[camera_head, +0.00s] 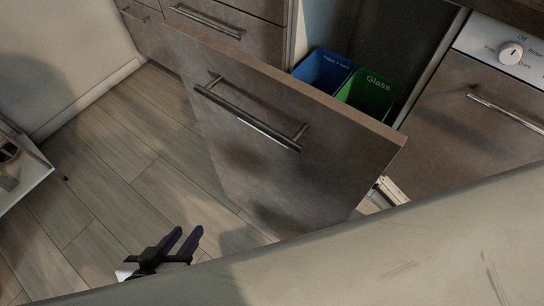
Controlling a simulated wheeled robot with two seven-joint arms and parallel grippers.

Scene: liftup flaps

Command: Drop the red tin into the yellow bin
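The red tin is not in view, and no yellow bin shows. A drawer (270,140) with a tall grey-brown front and a metal bar handle (245,117) stands pulled out. Behind its front are a blue bin (323,70) and a green bin (369,96) marked "Glass". The inside of the drawer is otherwise hidden by its front. My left gripper (186,238) is low in the picture, left of and below the drawer front, apart from it. Its two dark fingers are spread with nothing seen between them. My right gripper is not in view.
More closed drawers (225,35) stand at the upper left. An appliance with a white knob (511,52) and a bar handle (505,108) is at the right. A white surface (25,165) with small items is at the left edge. The wood floor (120,150) between is clear.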

